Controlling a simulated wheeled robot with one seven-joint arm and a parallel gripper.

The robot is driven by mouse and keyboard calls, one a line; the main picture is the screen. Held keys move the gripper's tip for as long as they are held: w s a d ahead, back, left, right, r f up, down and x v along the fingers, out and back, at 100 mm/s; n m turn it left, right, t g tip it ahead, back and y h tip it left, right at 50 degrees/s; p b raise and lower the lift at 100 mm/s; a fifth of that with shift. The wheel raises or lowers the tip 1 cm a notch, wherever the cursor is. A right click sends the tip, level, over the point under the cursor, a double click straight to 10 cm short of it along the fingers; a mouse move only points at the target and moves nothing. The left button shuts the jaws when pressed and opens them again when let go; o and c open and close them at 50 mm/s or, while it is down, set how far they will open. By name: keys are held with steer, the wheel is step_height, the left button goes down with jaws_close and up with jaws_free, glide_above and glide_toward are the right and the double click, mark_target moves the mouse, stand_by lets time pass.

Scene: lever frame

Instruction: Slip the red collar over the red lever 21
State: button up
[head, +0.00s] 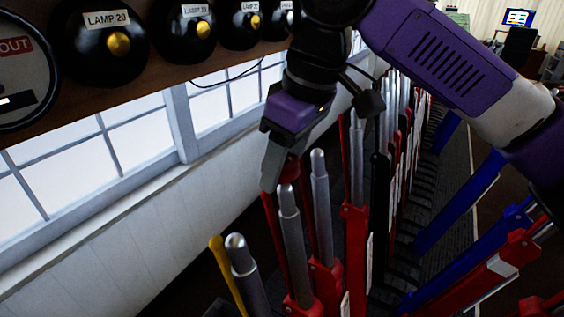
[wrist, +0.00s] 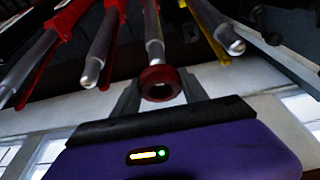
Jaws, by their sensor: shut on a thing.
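The red collar (wrist: 160,82) is a short ring with a dark hole, held between the two fingers of my gripper (wrist: 160,95). In the head view my gripper (head: 281,165) points down, and a little of the collar (head: 293,168) shows beside the near finger. A grey-topped lever with a red lower part (head: 291,225) stands just below the gripper. In the wrist view this lever (wrist: 153,30) runs up to the collar's far rim. No tip clearly shows through the hole, and I cannot tell whether they touch. No lever number is readable.
Another red lever (head: 320,205) stands close on the right, with more levers behind. A grey-topped lever (head: 246,275) beside a yellow one (head: 225,270) stands front left. The lamp shelf (head: 150,65) and windowed wall (head: 100,220) lie left; blue levers (head: 460,210) lean at right.

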mark_target(291, 188)
steer(key=shift+d+f+b, duration=0.15)
steer(key=shift+f+b, duration=0.25)
steer(key=shift+f, duration=0.35)
steer(key=shift+s+f, duration=0.1)
steer(key=shift+f, duration=0.25)
steer(key=shift+s+d+f+b, duration=0.15)
steer(key=shift+f+b, duration=0.35)
steer(key=shift+f, duration=0.45)
steer(key=shift+d+f+b, duration=0.15)
steer(key=shift+f+b, duration=0.35)
steer(key=shift+f, duration=0.4)
steer(key=o, duration=1.5)
steer(key=shift+p+v, duration=3.85)
steer(key=shift+v, duration=0.75)
steer(key=shift+f, duration=0.1)
